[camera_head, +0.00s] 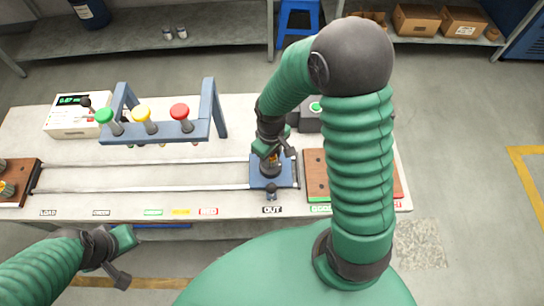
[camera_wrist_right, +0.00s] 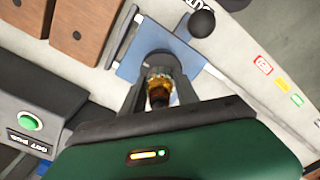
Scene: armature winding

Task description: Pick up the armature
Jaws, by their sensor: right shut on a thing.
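The armature (camera_wrist_right: 160,90), with copper-coloured windings and a dark end, stands at the blue carriage plate (camera_wrist_right: 135,64) in the right wrist view. My right gripper (camera_wrist_right: 160,92) is shut on it, one finger on each side. In the head view the right gripper (camera_head: 271,153) reaches down over the blue carriage (camera_head: 258,180), and the armature (camera_head: 272,160) is mostly hidden by it. I cannot tell whether the armature touches the plate. My left gripper (camera_head: 124,256) hangs in front of the table at the lower left; whether its fingers are open is unclear.
Two rails (camera_head: 140,188) run across the table (camera_head: 90,208). A blue frame with green, yellow and red knobs (camera_head: 165,130) stands behind them. Wooden blocks lie at the left (camera_head: 18,172) and right (camera_head: 316,166) rail ends. A green-button box (camera_wrist_right: 30,122) is near the right gripper.

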